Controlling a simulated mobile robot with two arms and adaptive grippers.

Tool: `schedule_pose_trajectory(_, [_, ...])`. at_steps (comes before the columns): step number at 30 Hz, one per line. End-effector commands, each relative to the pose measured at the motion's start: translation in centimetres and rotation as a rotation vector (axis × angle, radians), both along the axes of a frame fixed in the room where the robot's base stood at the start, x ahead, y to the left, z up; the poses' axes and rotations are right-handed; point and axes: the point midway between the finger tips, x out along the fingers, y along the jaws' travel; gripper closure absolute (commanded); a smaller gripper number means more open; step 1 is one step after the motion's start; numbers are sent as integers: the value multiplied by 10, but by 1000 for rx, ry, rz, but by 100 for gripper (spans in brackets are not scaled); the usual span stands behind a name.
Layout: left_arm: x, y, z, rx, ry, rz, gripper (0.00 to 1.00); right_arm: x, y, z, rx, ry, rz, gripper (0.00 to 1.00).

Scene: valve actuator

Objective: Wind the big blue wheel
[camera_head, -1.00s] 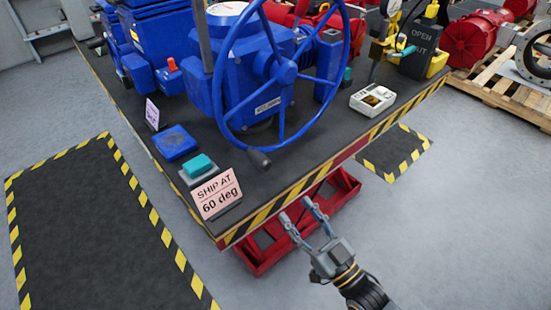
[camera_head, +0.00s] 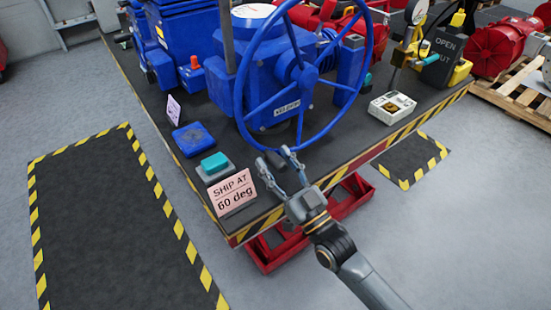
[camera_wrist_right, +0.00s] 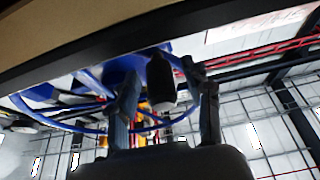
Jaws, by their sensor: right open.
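The big blue wheel (camera_head: 306,77) stands tilted on the front of a blue actuator (camera_head: 262,105) at the bench's front side. Its dark handle knob (camera_wrist_right: 161,80) is at the lower rim. My right gripper (camera_head: 275,160) is open at the lower rim, at the bench's front edge. In the right wrist view the knob appears between the two spread fingers (camera_wrist_right: 165,95), with a visible gap on the left side; contact on the right is hard to tell. The blue rim curves behind the fingers there. My left gripper is not in view.
A pink "SHIP AT 60 deg" sign (camera_head: 234,193) and a teal button box (camera_head: 215,166) stand left of my right gripper. A white device (camera_head: 392,105) lies to the right on the bench (camera_head: 345,143). The floor in front is clear.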

Motion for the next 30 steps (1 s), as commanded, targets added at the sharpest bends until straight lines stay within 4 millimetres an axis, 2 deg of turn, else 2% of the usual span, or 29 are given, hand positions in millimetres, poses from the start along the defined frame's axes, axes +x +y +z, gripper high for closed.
schedule_pose_trajectory(10, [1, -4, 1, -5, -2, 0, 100, 4, 3, 1, -1, 1, 0, 50])
schedule_pose_trajectory(11, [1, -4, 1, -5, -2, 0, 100, 4, 3, 1, -1, 1, 0, 54])
schedule_pose_trajectory(15, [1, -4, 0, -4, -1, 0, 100, 3, 3, 1, -1, 1, 0, 83])
schedule_pose_trajectory(18, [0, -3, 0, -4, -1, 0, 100, 3, 3, 1, -1, 1, 0, 100])
schedule_pose_trajectory(30, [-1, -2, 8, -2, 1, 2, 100, 2, 5, 7, 24, 18, 1, 100])
